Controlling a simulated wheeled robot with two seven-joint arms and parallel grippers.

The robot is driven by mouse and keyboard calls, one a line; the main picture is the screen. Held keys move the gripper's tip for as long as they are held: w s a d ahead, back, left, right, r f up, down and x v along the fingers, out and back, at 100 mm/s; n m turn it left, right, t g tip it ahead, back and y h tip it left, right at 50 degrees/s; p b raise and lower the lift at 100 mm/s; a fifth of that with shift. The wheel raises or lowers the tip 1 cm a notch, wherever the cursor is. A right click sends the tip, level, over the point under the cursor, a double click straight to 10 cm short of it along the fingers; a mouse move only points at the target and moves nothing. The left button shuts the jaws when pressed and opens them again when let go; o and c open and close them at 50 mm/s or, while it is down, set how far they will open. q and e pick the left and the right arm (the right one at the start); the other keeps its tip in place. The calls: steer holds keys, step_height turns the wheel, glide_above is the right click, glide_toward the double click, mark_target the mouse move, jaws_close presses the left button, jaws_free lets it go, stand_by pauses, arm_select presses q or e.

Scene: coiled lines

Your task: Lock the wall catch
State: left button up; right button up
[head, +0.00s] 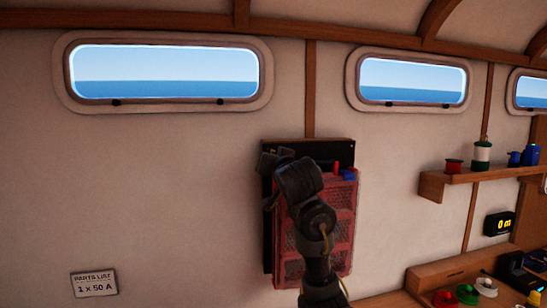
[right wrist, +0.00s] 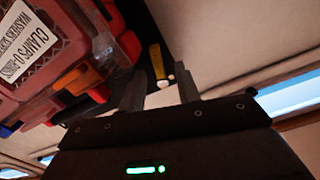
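A red organizer case (head: 343,215) hangs against a dark backing panel (head: 334,148) on the wall. My right arm stands in front of it in the head view and hides much of it. In the right wrist view the case (right wrist: 45,58) is at the upper left, with a white label. A small yellow piece (right wrist: 156,62), perhaps the wall catch, shows against the dark panel beside the case. My right gripper (right wrist: 160,85) has its two fingers apart, with the yellow piece seen between and beyond them. I cannot tell whether they touch it. My left gripper is not in view.
A wooden shelf (head: 470,180) with spools and bottles is at the right. Below it a bench (head: 400,298) carries colored items. A small display (head: 498,224) and a parts list sign (head: 94,283) are on the wall.

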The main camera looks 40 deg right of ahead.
steer(key=shift+w+d+f, duration=0.1)
steer(key=shift+w, duration=0.1)
steer(key=shift+c, duration=0.3)
jaws_close()
steer(key=shift+s+r+n+p, duration=0.1)
steer(key=shift+r+n+p, duration=0.1)
steer(key=shift+n+p, duration=0.6)
steer(key=shift+d+n, duration=0.15)
steer(key=shift+n, duration=0.35)
steer(key=shift+f+n, duration=0.15)
steer(key=shift+n, duration=0.15)
steer(key=shift+o, duration=0.3)
jaws_free()
